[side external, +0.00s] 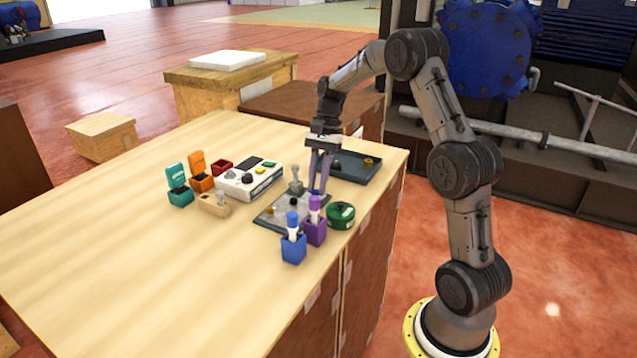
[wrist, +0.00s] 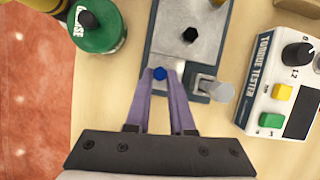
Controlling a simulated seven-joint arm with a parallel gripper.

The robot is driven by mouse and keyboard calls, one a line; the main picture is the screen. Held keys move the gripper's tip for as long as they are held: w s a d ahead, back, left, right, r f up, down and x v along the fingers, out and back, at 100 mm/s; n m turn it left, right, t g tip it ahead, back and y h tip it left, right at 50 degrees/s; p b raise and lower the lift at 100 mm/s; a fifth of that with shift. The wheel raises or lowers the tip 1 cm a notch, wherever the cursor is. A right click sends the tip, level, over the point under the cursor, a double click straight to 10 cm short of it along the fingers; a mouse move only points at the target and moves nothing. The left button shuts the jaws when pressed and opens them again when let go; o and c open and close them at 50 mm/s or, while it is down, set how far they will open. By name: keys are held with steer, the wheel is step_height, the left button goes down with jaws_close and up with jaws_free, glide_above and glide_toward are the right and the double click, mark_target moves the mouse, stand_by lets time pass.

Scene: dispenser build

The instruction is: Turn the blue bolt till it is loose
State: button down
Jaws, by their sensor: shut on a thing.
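The blue bolt (wrist: 160,73) shows as a small round blue head on the grey plate in the wrist view. My gripper (wrist: 167,72) has long purple fingers that reach down to the plate, their tips close around the bolt head. It is shut on the bolt. A black bolt (wrist: 190,35) sits farther along the plate. A grey upright post (wrist: 217,90) stands beside the fingers.
The green grease tin (side external: 341,214) and blue (side external: 293,249) and purple (side external: 315,232) holders stand near the plate. The torque tester (side external: 235,185) is on the other side. A dark tray (side external: 350,172) lies behind. The left of the table (side external: 100,250) is clear.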

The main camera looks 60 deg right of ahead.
steer(key=n, duration=0.1)
steer(key=n+g, duration=0.1)
steer(key=n, duration=0.2)
steer(key=shift+w+a+r+n+g+h, duration=0.1)
steer(key=shift+w+n+g+h, duration=0.2)
steer(key=shift+n+g+h, duration=0.1)
steer(key=n+g, duration=0.1)
steer(key=n, duration=0.2)
steer(key=shift+w+a+n+h, duration=0.1)
steer(key=shift+n+h, duration=0.2)
steer(key=shift+h, duration=0.1)
steer(key=n+g+h, duration=0.1)
steer(key=n, duration=0.3)
steer(key=shift+w+a, duration=0.1)
steer(key=shift+a, duration=0.1)
steer(key=shift+a+n+h, duration=0.1)
steer(key=shift+n+h, duration=0.7)
steer(key=shift+n, duration=1)
steer(key=c, duration=0.8)
jaws_free()
